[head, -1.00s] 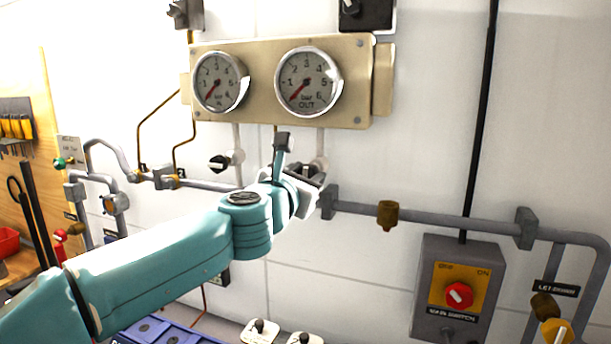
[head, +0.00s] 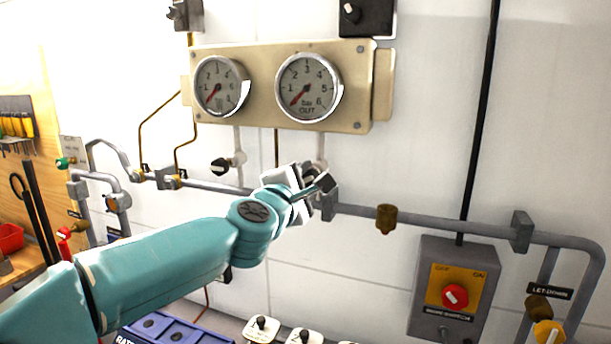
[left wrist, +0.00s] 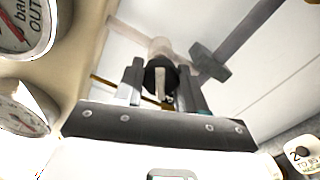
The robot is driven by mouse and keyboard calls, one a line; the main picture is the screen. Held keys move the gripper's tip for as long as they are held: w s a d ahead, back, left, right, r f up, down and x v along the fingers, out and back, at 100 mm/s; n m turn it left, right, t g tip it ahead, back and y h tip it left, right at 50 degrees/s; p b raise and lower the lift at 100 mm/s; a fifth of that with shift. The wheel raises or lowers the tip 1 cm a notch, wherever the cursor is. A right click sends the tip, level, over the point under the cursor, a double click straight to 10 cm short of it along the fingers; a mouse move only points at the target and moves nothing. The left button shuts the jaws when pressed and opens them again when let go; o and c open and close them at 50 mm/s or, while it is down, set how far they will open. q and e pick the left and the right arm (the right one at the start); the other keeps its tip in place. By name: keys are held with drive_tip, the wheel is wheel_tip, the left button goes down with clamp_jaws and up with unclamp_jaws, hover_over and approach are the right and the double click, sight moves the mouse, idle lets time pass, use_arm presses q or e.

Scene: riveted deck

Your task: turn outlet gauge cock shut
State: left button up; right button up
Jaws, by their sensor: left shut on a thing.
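The outlet gauge cock (left wrist: 160,76) shows in the left wrist view as a black round knob with a pale bar, on a pale stem below the OUT gauge. My left gripper (left wrist: 163,92) has its two fingers on either side of the knob and is shut on it. In the head view my left gripper (head: 309,174) is at the pipe under the OUT gauge (head: 308,85) and hides most of the cock. The OUT gauge's red needle points to the lower left. My right gripper is in neither view.
The inlet gauge cock (head: 220,164), black with a white bar, is left of my gripper. A grey pipe (head: 455,222) with brackets runs along the wall. A main switch box (head: 455,290) is at the lower right. Several toggle switches (head: 262,328) are below my arm.

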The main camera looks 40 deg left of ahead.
use_arm(q)
drive_tip(key=m+p, duration=0.2)
drive_tip(key=m, duration=0.4)
drive_tip(key=shift+a+r, duration=0.1)
drive_tip(key=shift+r, duration=0.05)
idle(0.6)
drive_tip(key=o, duration=1)
drive_tip(key=shift+w, duration=0.1)
drive_tip(key=shift+o, duration=0.2)
drive_tip(key=shift+m, duration=0.3)
